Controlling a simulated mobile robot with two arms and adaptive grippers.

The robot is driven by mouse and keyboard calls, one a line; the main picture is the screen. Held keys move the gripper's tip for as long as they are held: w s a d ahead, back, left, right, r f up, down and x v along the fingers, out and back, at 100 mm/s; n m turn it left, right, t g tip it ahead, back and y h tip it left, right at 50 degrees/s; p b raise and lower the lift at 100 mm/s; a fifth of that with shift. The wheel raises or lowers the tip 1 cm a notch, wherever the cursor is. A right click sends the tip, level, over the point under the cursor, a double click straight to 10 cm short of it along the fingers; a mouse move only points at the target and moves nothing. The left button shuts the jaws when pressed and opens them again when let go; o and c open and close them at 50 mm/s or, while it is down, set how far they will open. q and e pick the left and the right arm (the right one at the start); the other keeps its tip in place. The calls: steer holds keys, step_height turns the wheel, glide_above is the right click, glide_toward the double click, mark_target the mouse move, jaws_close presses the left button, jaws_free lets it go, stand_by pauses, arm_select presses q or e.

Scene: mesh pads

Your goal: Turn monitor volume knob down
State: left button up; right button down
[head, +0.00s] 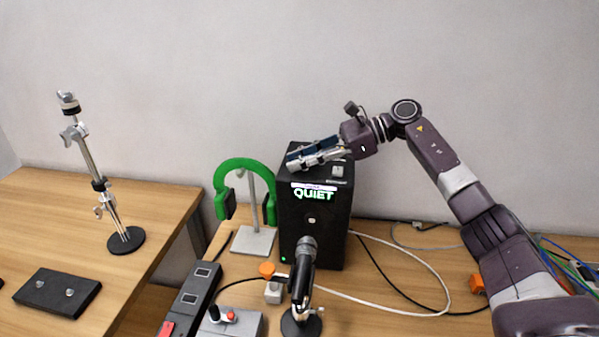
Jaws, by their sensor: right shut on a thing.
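The black monitor (312,248) stands upright at the back of the desk. Its front display glows with the word "QUIET" in green under a pinkish strip. A small light-grey square part (338,171) sits on its top at the right. My right gripper (291,160) lies low over the monitor's top, coming in from the right, with its fingers pointing left. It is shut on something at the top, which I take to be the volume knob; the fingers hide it. My left gripper is out of view.
A microphone (303,280) on a round base stands before the monitor. Green headphones (222,178) hang on a stand to its left. An orange-topped box (273,293) and cables lie nearby. A metal stand (104,190) and black box (57,292) occupy the left table.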

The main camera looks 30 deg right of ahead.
steer(key=shift+r+n+g+y+b, duration=0.1)
steer(key=shift+n+g+y+b, duration=0.4)
steer(key=shift+n+g+b, duration=0.4)
steer(key=shift+n+g, duration=0.4)
steer(key=shift+g, duration=0.1)
steer(key=c, duration=1.7)
jaws_free()
steer(key=shift+o, duration=0.2)
steer(key=shift+d, duration=0.15)
steer(key=v, duration=0.6)
steer(key=shift+d, duration=0.1)
steer(key=shift+s+d+r, duration=0.2)
steer(key=shift+s+d, duration=0.05)
steer(key=shift+d, duration=0.2)
